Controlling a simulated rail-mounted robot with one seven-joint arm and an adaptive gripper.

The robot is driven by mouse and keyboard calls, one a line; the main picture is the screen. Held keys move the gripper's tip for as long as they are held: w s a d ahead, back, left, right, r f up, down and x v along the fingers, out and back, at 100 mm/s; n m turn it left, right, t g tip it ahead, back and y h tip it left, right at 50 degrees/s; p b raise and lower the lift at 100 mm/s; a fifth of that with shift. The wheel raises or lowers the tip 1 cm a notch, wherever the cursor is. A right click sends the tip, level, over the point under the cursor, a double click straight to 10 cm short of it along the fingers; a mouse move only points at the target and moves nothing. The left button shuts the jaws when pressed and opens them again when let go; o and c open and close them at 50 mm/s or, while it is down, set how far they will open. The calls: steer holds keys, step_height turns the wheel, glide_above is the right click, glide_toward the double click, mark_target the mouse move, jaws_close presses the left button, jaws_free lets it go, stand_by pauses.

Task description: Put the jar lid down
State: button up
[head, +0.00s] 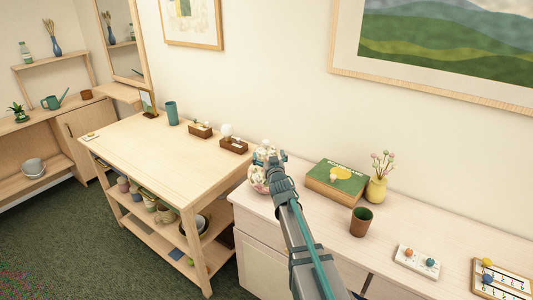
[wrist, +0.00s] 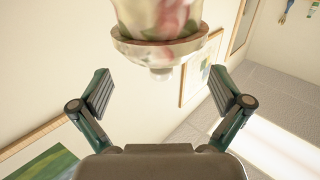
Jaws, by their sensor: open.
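A white jar with pink and green floral patches (head: 257,181) stands on the pale cabinet at its left end, partly hidden by my gripper. In the wrist view the jar (wrist: 155,15) appears upside down at the top edge. The jar lid (wrist: 160,50), with a small pale knob, is at the jar's mouth, with a dark line between them; I cannot tell if it is fully seated. My gripper (wrist: 161,88) is open, its two fingers spread apart with nothing between them, short of the knob. In the head view my gripper (head: 269,160) is by the jar's top.
A green book box (head: 337,180), a yellow vase with flowers (head: 377,188) and a brown cup (head: 361,221) stand to the right on the cabinet. The wooden table (head: 150,145) at left is largely clear, with small brown trays (head: 234,146) near its back edge.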

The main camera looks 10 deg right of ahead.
steer(key=s, duration=0.4)
steer(key=shift+s, duration=0.5)
steer(key=shift+c, duration=0.5)
steer(key=shift+s, duration=0.2)
steer(key=c, duration=0.6)
steer(key=shift+c, duration=0.2)
